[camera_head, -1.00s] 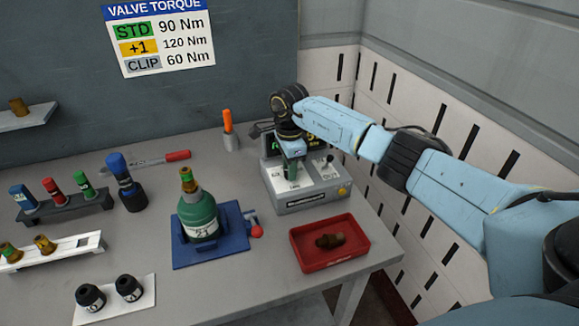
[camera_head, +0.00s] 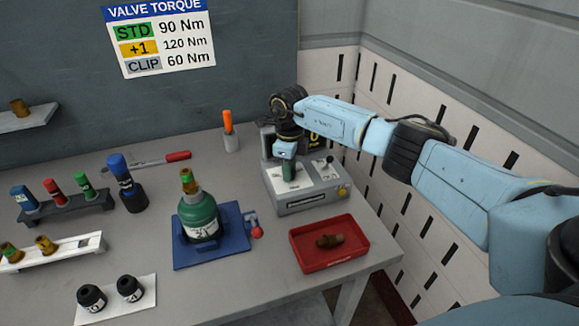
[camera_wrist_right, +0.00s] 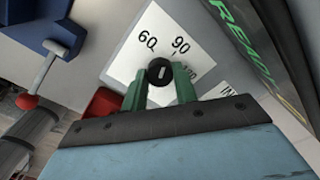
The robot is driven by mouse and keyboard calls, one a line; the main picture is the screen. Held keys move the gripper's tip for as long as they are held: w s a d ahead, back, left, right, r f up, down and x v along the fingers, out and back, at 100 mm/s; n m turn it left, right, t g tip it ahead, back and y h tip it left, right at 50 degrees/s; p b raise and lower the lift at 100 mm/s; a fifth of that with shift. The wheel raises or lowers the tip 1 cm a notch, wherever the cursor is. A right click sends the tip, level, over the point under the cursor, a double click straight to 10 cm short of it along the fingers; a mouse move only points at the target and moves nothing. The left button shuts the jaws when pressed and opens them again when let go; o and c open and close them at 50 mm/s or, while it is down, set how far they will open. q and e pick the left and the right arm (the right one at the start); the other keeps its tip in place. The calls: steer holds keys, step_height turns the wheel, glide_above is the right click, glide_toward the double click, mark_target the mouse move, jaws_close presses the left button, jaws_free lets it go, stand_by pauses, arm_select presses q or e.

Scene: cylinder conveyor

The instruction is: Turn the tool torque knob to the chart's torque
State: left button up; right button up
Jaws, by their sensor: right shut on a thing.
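My right gripper (camera_head: 288,168) reaches down onto the grey control box (camera_head: 310,203) at the back right of the bench. In the right wrist view its green fingers (camera_wrist_right: 160,88) are shut on a small black knob (camera_wrist_right: 160,70). A white dial plate (camera_wrist_right: 140,72) around it reads 60, 90 and a partly covered 120. A short pale mark shows on the knob; I cannot tell which number it points to. The chart (camera_head: 160,40) on the wall reads STD 90 Nm, +1 120 Nm, CLIP 60 Nm. My left gripper is not in view.
A green cylinder (camera_head: 199,217) with a brass valve stands in a blue holder (camera_head: 245,241). A red tray (camera_head: 345,262) with a brass part lies in front of the box. An orange-handled tool (camera_head: 228,122) stands behind. Racks with coloured pieces are at left.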

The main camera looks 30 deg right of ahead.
steer(key=shift+m+p, duration=0.4)
steer(key=shift+m, duration=1.8)
steer(key=o, duration=1)
steer(key=shift+c, duration=0.2)
steer(key=shift+r, duration=0.1)
step_height(320, 180, up, 13)
steer(key=shift+r+b, duration=0.15)
steer(key=shift+b, duration=0.25)
